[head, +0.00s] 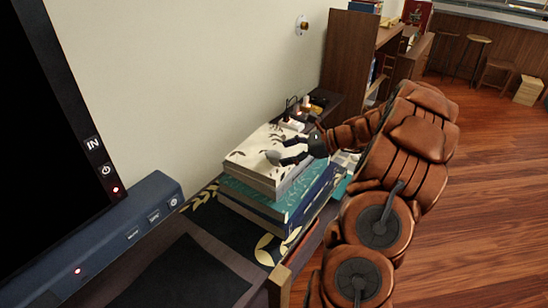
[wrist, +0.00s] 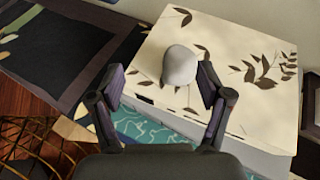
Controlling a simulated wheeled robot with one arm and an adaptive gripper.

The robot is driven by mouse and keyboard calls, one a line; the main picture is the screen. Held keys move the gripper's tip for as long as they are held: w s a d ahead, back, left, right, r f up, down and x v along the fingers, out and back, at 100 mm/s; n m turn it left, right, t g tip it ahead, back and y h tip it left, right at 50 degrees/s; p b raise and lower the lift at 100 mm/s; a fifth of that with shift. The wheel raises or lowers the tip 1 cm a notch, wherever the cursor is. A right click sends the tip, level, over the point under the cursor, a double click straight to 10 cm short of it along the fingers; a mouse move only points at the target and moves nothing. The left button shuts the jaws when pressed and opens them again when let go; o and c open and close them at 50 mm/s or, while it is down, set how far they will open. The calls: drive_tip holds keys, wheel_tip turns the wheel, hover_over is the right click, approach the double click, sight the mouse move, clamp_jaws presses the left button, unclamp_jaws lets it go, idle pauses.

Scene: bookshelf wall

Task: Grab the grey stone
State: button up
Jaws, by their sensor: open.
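The grey stone (wrist: 180,65) is a smooth, pale rounded lump. It lies on the cream, leaf-patterned cover of the top book (wrist: 255,50) of a stack. In the head view the stone (head: 272,156) shows near the middle of that cover, small beside my fingertips. My gripper (wrist: 160,85) is open and empty. In the wrist view its two fingers stand apart, with the stone ahead of and between the tips, nearer the right one. In the head view my gripper (head: 283,155) reaches in from the right, low over the cover. I cannot tell whether a finger touches the stone.
Teal and blue books (head: 250,198) lie under the top book. A white power strip (head: 292,124) with plugs sits behind the stack. A large dark screen (head: 40,120) and a blue bar (head: 130,225) stand at left. The wall (head: 190,70) is close behind.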

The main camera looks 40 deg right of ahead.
sight(274, 155)
drive_tip(key=d, duration=0.1)
drive_tip(key=d+f+m, duration=0.1)
drive_tip(key=d, duration=0.1)
drive_tip(key=shift+t, duration=0.4)
drive_tip(key=shift+d, duration=0.15)
drive_tip(key=shift+p+x, duration=0.45)
drive_tip(key=shift+x, duration=1.05)
drive_tip(key=shift+p+x, duration=0.6)
drive_tip(key=shift+x, duration=1.7)
drive_tip(key=shift+f, duration=0.1)
drive_tip(key=shift+c, duration=0.2)
drive_tip(key=c, duration=1.3)
drive_tip(key=shift+c, duration=0.4)
